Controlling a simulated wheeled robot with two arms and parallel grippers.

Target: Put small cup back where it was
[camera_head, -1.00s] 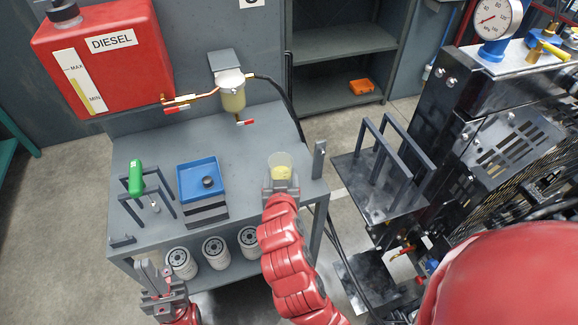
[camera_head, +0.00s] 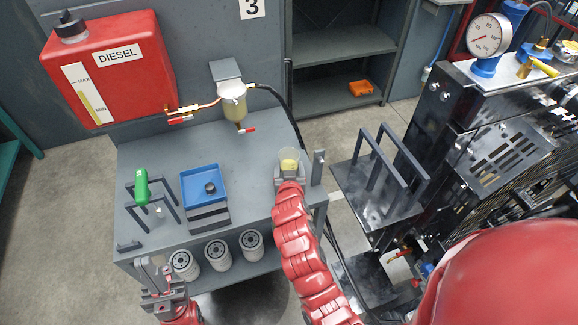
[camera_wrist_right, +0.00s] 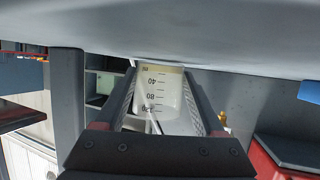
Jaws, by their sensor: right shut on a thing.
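The small cup (camera_head: 289,155) is clear with measuring marks and a yellowish content, at the right end of the grey workbench (camera_head: 250,180). My right gripper (camera_head: 289,173) is shut on it, with a finger on each side. In the right wrist view the cup (camera_wrist_right: 160,95) sits between the fingers (camera_wrist_right: 160,110), its printed scale upside down in the picture. I cannot tell whether its base touches the bench. My left gripper (camera_head: 155,272) is empty at the bench's front left, its fingers apart.
A short grey post (camera_head: 318,167) stands just right of the cup. A blue tray (camera_head: 203,183) with a black cap and a green-handled tool (camera_head: 142,186) on a rack stand to the left. A fuel filter bowl (camera_head: 233,105) hangs behind. The bench between tray and cup is clear.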

